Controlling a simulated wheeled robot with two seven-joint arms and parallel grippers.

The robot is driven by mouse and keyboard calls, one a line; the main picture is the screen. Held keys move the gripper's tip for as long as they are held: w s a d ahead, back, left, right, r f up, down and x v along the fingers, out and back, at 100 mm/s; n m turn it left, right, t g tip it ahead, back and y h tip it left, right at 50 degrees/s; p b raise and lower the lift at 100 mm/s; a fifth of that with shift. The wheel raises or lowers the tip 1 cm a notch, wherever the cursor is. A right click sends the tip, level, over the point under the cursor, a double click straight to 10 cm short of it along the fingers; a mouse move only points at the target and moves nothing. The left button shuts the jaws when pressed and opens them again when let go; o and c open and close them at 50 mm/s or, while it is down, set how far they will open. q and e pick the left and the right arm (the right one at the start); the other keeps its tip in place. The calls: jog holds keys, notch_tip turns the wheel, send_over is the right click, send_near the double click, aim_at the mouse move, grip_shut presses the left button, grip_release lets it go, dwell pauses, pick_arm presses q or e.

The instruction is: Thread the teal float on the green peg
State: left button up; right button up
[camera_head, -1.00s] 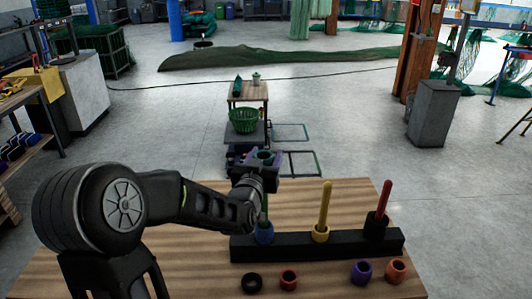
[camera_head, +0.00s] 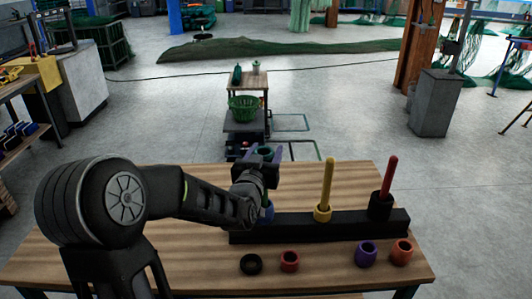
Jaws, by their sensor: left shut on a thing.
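My left gripper (camera_head: 264,160) is shut on the teal float (camera_head: 265,152), a small ring held flat between purple fingertips. They are over the left end of the black rack (camera_head: 350,222). The green peg stands at that end, and my gripper and wrist hide nearly all of it. I cannot tell whether its tip is inside the float. A blue float (camera_head: 269,212) sits around the peg's base, partly hidden by my wrist. My right gripper is not in view.
Black (camera_head: 251,264), red (camera_head: 289,261), purple (camera_head: 366,254) and orange (camera_head: 401,252) floats lie along the front of the wooden table (camera_head: 190,265).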

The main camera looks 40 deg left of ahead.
pick_arm(q)
jog(key=shift+f, duration=0.25)
jog(key=o, duration=1.4)
jog(key=shift+o, duration=0.2)
jog(key=b+v, duration=0.2)
jog(key=v, duration=0.6)
jog(key=shift+w, duration=0.1)
